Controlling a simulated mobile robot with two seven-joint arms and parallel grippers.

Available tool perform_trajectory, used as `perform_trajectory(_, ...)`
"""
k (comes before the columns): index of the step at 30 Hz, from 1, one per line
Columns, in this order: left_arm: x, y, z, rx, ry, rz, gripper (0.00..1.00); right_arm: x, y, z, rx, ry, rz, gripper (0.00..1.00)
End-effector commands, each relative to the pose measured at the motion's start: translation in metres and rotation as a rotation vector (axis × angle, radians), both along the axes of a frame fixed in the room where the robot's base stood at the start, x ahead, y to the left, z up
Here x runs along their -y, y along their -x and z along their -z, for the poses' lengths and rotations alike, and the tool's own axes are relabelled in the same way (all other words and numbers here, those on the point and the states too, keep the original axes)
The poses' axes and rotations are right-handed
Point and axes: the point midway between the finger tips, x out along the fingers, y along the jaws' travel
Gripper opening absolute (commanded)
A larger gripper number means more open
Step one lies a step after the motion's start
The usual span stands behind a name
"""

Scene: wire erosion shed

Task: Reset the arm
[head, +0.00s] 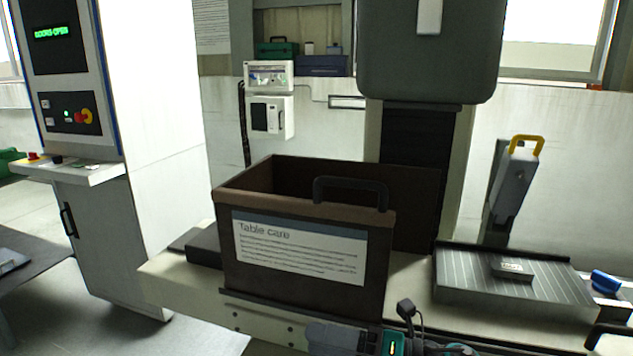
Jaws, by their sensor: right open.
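My right gripper (398,338) shows at the bottom edge, right of centre, in front of the brown bin. It is a dark and teal shape with a small green light, cut off by the frame. It is open, and I see nothing held in it. Most of my right arm is out of view. My left gripper is not in view.
A brown open bin (230,265) labelled "Table care" stands on the pale machine table (170,282). A ribbed grey plate (465,275) lies to the right. A control cabinet (85,130) reads "DOORS OPEN". A grey machine head (425,55) hangs above.

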Motion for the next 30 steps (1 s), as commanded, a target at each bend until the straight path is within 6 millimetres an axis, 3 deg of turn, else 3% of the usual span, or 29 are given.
perform_trajectory(5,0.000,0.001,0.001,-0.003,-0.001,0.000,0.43,0.018,0.001,0.018,-0.444,-0.357,0.283,0.68)
perform_trajectory(8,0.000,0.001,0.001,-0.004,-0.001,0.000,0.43,0.043,0.003,0.043,-0.706,-0.537,0.449,0.68)
perform_trajectory(11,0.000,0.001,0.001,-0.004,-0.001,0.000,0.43,0.073,0.016,0.080,-0.976,-0.708,0.622,0.68)
perform_trajectory(14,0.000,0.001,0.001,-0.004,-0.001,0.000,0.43,0.104,0.041,0.125,-1.241,-0.869,0.799,0.68)
perform_trajectory(18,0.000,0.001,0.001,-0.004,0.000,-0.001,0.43,0.137,0.090,0.179,-1.547,-1.048,1.017,0.68)
perform_trajectory(24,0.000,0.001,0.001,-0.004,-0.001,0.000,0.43,0.159,0.141,0.217,-1.779,-1.184,1.191,0.68)
perform_trajectory(30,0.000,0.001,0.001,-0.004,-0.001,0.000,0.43,0.162,0.150,0.223,-1.815,-1.205,1.219,0.68)
